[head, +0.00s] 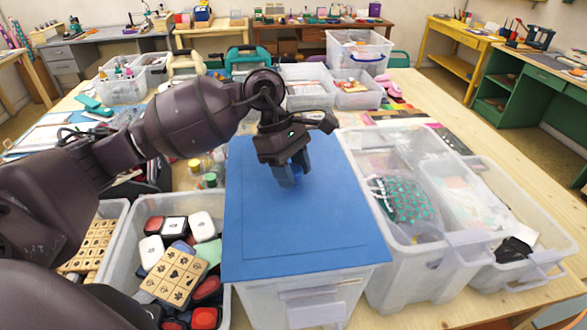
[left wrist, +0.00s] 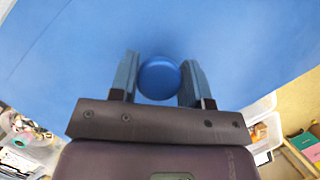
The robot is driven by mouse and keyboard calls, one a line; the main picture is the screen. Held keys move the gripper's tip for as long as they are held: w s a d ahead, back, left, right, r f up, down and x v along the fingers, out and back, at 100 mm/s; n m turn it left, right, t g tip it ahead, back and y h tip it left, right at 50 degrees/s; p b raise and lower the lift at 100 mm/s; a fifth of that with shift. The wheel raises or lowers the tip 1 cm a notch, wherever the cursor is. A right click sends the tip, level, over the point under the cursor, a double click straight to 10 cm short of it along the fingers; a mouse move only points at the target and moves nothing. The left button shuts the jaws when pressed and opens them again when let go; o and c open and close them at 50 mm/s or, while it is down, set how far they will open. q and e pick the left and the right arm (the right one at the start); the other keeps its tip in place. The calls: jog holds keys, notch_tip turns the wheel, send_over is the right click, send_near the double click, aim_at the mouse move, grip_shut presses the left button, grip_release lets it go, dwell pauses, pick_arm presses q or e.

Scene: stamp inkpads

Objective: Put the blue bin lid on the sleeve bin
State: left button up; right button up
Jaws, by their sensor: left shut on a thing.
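The blue bin lid (head: 260,215) is a flat blue panel with a round blue knob (left wrist: 160,78) on top. It lies over a clear plastic bin (head: 262,306) at the front middle in the head view. The lid hides what is inside, so I cannot tell for certain that this is the sleeve bin. I cannot tell whether the lid rests fully on the rim. My left gripper (head: 290,172) points down at the lid. In the left wrist view its fingers (left wrist: 160,82) close around the knob from both sides. My right gripper is out of view.
An open bin of inkpads and stamps (head: 112,268) stands close on the left. Clear bins with a teal dotted cloth (head: 404,200) and a black item (head: 513,250) stand on the right. Small jars (head: 205,168) and more bins (head: 357,90) sit farther back.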

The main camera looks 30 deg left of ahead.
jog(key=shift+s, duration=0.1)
pick_arm(q)
jog(key=o, duration=1.1)
jog(key=shift+o, duration=0.2)
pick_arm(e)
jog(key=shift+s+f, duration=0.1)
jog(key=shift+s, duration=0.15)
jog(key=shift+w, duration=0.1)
